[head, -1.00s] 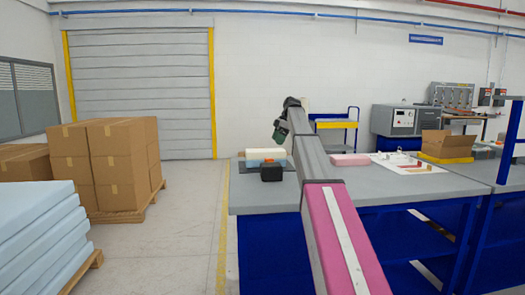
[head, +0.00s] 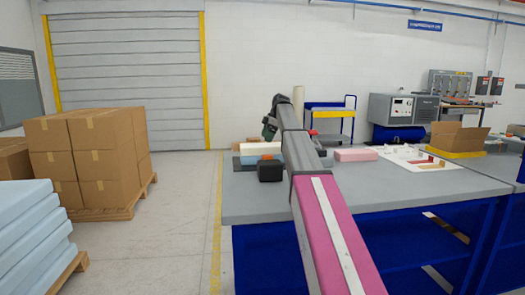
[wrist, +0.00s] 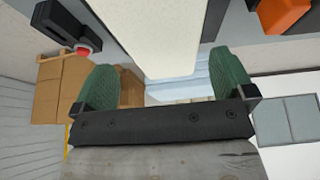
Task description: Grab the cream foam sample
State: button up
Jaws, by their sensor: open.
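The cream foam sample (head: 260,148) is a pale block at the left end of the grey workbench, with light blue foam (head: 249,160) showing at its lower left. In the wrist view the cream foam (wrist: 150,35) fills the top middle, beyond and partly between the green fingers. My gripper (head: 269,128) is above and close to the foam in the head view. Its two green fingers stand wide apart in the wrist view (wrist: 163,62), with nothing gripped. I cannot tell how far the fingertips are from the foam.
A black box (head: 270,171) sits in front of the foam. A red button (wrist: 82,50) shows in the wrist view. A pink foam block (head: 356,154) and a white sheet with small parts (head: 412,160) lie to the right. Bare bench (head: 430,195) extends rightward.

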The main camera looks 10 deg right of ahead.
aim_at(264, 145)
jog(key=shift+x, duration=2.9)
jog(key=shift+s+d, duration=0.1)
jog(key=c, duration=0.5)
